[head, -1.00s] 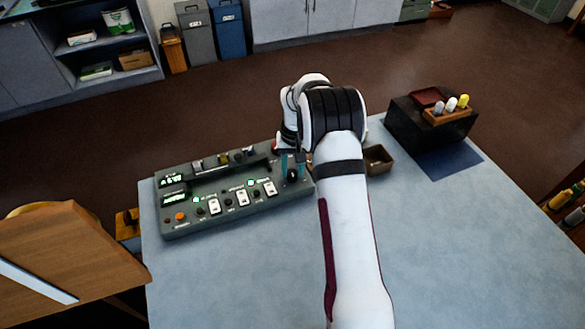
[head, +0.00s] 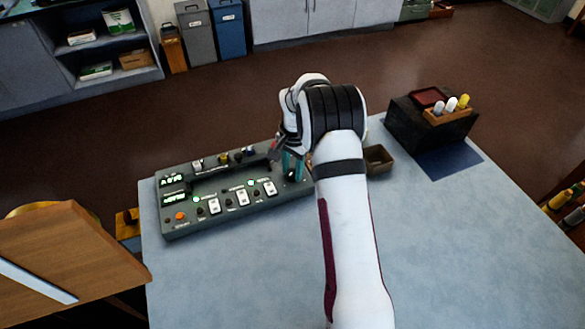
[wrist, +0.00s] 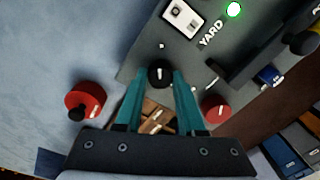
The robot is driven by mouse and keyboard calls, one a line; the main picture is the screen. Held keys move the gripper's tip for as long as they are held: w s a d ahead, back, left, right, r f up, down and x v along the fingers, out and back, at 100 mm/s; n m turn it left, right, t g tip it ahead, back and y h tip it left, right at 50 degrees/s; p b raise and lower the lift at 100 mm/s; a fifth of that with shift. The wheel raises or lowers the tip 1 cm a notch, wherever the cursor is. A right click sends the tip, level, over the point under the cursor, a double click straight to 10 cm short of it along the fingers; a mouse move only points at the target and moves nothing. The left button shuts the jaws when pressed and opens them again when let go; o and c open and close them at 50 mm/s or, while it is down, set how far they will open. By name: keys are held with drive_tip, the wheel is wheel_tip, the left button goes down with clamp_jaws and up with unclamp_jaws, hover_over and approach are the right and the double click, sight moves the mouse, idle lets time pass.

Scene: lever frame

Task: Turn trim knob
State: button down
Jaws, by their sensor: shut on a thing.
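The trim knob is a small black round knob (wrist: 160,73) with a white pointer line, on the grey control panel (wrist: 205,70). In the wrist view it sits between the teal fingertips of my gripper (wrist: 160,80), which are closed on its two sides. In the head view my gripper (head: 292,167) points down at the right end of the panel (head: 180,231), and its fingers largely hide the knob. The pointer line looks nearly upright in the wrist view.
A red knob with a black tip (wrist: 84,101) and another red part (wrist: 217,109) flank the fingers. White switches (head: 242,198), an orange button (head: 180,216) and green displays (head: 174,198) lie left. A small brown bin (head: 378,158) stands right of the panel.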

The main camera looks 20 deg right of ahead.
sight(294, 174)
drive_tip(key=shift+m, duration=0.3)
drive_tip(key=c, duration=0.5)
unclamp_jaws()
drive_tip(key=r, duration=1.6)
drive_tip(key=shift+s+d, duration=0.1)
drive_tip(key=shift+s, duration=0.2)
drive_tip(key=shift+f, duration=0.1)
